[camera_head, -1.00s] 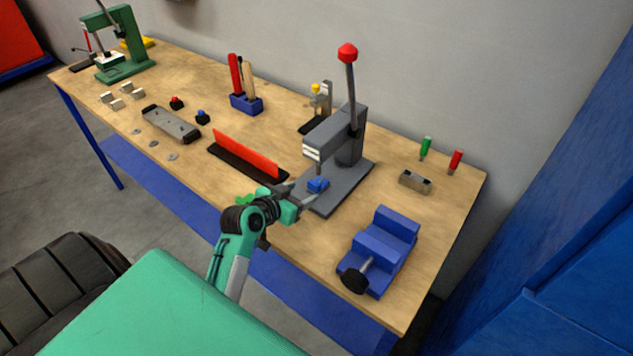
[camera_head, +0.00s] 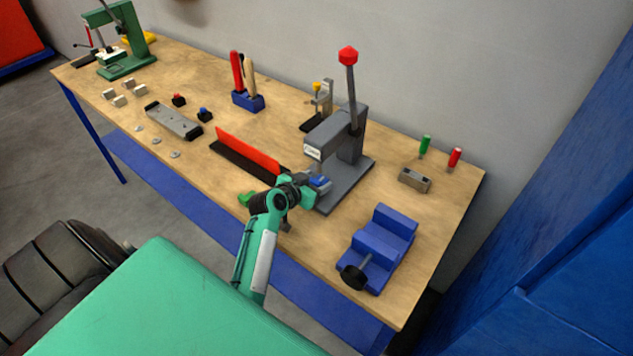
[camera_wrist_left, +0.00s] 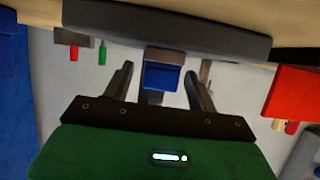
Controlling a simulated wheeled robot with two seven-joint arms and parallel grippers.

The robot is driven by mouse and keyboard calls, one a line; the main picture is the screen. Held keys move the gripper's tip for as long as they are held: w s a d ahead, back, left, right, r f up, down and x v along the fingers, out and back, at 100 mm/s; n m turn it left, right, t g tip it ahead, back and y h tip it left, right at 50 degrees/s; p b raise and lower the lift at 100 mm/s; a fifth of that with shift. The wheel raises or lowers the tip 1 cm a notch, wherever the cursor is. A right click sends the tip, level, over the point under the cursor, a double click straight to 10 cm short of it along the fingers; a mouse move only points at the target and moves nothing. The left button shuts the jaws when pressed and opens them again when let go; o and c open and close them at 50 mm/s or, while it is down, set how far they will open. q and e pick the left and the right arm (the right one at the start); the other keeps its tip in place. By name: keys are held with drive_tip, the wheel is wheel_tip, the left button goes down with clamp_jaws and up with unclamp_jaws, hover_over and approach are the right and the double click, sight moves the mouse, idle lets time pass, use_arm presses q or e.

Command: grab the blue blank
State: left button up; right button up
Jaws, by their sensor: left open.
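The blue blank (camera_head: 320,183) sits on the base of the grey press (camera_head: 350,172), under its ram. In the left wrist view the blue blank (camera_wrist_left: 162,78) shows between the two fingers, with visible gaps on either side. My left gripper (camera_head: 314,187) is open around the blank at the press's front side; its fingers (camera_wrist_left: 158,82) point toward the press. In the head view the gripper partly hides the blank. My right gripper does not show in either view.
A blue vise (camera_head: 380,245) stands to the right of the press. A red strip on a black base (camera_head: 245,160) lies to its left. The press lever with a red knob (camera_head: 348,56) rises above. A green piece (camera_head: 245,198) lies near the table's front edge.

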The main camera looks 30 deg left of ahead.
use_arm(q)
drive_tip(key=c, duration=1.1)
drive_tip(key=shift+r, duration=0.15)
